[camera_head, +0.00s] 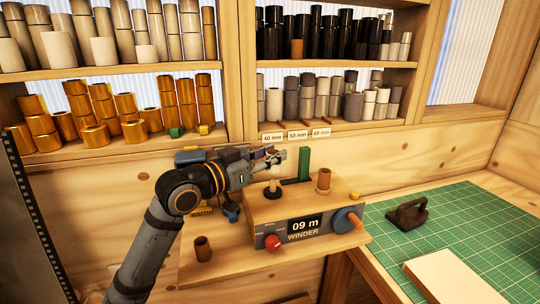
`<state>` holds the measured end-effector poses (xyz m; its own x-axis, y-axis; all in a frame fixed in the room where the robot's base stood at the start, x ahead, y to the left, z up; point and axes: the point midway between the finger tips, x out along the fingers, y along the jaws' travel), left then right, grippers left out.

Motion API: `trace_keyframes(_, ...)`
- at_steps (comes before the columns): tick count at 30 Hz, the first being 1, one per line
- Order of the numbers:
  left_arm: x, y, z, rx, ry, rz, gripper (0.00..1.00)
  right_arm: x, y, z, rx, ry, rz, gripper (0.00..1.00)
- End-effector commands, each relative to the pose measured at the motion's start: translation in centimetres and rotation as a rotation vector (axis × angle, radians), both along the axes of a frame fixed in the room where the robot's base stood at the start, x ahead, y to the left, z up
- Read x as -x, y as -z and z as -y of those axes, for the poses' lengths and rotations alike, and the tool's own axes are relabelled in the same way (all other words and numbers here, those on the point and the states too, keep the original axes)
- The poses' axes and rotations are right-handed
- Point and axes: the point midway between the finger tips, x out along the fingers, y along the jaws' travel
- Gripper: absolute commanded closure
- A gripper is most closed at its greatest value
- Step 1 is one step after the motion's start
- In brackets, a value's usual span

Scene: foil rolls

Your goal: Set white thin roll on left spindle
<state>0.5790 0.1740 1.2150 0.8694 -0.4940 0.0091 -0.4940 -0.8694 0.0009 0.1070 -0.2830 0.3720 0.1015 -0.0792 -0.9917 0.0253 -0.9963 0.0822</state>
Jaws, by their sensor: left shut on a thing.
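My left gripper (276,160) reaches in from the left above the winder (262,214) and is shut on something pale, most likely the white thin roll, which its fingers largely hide. Just below the fingers, the left spindle (272,191) shows as a dark round base with a pale upright part. I cannot tell whether the held roll is around the spindle or above it. A brown core (323,180) stands upright on the right side of the winder. My right gripper is not in view.
A green upright block (304,163) stands at the back of the winder, close to the fingers. A brown core (202,248) stands on the bench at left. A dark tool (408,214) and a pale board (455,277) lie on the green mat (480,215). Shelves of rolls line the back.

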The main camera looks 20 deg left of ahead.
Motion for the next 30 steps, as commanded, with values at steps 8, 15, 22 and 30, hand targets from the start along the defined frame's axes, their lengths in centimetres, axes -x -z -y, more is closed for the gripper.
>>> trace_keyframes(8, 0.0, 1.8, 0.0, 0.000, 0.000, 0.000, 0.89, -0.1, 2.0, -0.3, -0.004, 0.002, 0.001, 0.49)
trace_keyframes(15, 0.0, 3.1, 0.0, 0.000, 0.000, 0.001, 0.89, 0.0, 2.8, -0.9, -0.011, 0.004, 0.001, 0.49)
trace_keyframes(22, 0.0, 4.5, 0.0, 0.000, 0.000, -0.001, 0.89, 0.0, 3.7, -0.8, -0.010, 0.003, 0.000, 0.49)
trace_keyframes(30, 0.0, 5.5, 0.0, 0.000, 0.000, 0.001, 0.89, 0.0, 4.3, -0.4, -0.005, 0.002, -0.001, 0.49)
